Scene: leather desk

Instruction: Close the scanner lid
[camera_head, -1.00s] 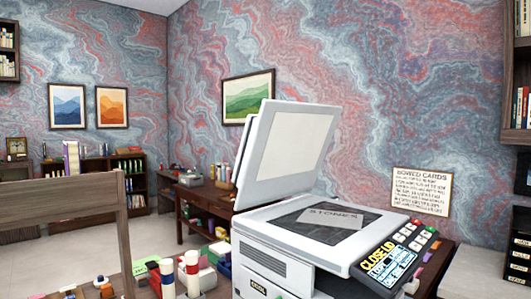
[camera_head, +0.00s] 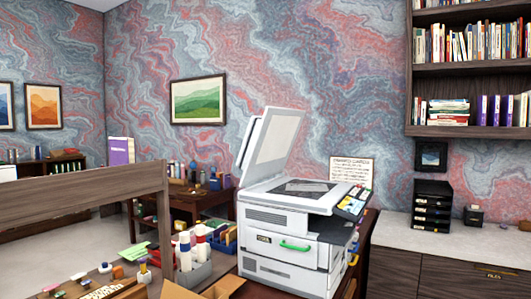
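The scanner (camera_head: 283,228) is a white and grey copier at the centre of the head view, standing on a dark wooden desk. Its lid (camera_head: 273,150) is raised and leans back to the upper left, with its pale underside showing. The dark glass bed (camera_head: 303,188) is exposed, and a pale sheet lies on it. A tilted control panel (camera_head: 352,203) juts from its right side. A green handle (camera_head: 294,246) is on its front. Neither of my grippers shows in the view.
Left of the scanner stands a grey holder (camera_head: 196,275) with several white, red and blue tubes. A wooden panel (camera_head: 85,196) crosses the left foreground. An open cardboard box (camera_head: 222,287) is at the bottom. A counter (camera_head: 440,240) with black trays (camera_head: 433,205) is on the right.

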